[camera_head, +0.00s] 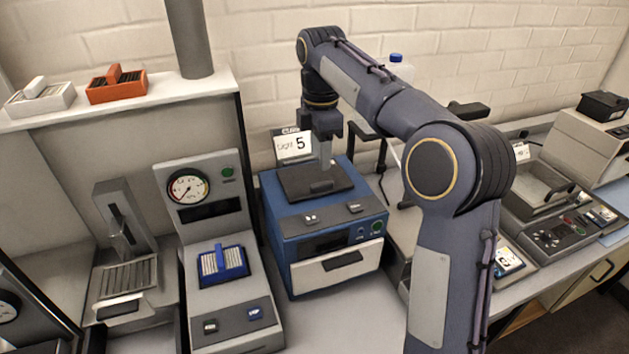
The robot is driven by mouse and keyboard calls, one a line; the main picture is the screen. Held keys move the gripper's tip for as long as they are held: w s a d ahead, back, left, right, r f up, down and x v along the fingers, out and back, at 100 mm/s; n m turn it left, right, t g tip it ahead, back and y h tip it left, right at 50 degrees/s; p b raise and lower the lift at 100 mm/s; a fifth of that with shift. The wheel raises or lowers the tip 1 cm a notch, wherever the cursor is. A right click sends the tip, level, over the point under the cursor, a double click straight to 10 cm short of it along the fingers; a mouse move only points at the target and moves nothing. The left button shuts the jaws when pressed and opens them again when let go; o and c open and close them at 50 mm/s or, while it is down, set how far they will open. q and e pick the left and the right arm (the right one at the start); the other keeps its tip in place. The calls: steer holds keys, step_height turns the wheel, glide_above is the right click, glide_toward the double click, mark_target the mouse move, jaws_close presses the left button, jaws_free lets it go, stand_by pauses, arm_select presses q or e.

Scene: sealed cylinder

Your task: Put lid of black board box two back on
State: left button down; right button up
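My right gripper (324,165) points down over the blue machine (325,225) in the middle. One grey finger shows, with its tip just above or at the raised grip on a flat black plate (300,185) on the machine's top. I cannot tell whether the fingers are shut on the grip, or whether this plate is a lid. A black box (603,105) sits at the far right on a beige device; its top details are too small to tell. No label reading two is legible. My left gripper is out of view.
A blue rack (222,264) sits on the gauge machine (210,200). White (40,100) and orange (117,86) boxes stand on the upper left shelf. A card marked 5 (294,146) stands behind the plate. My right arm hides much of the bench right of centre.

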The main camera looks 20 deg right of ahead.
mark_target(322, 183)
steer(key=f, duration=0.7)
steer(key=shift+s+d+f+p, duration=0.1)
steer(key=shift+d+f+p, duration=0.1)
steer(key=shift+p, duration=0.2)
jaws_close()
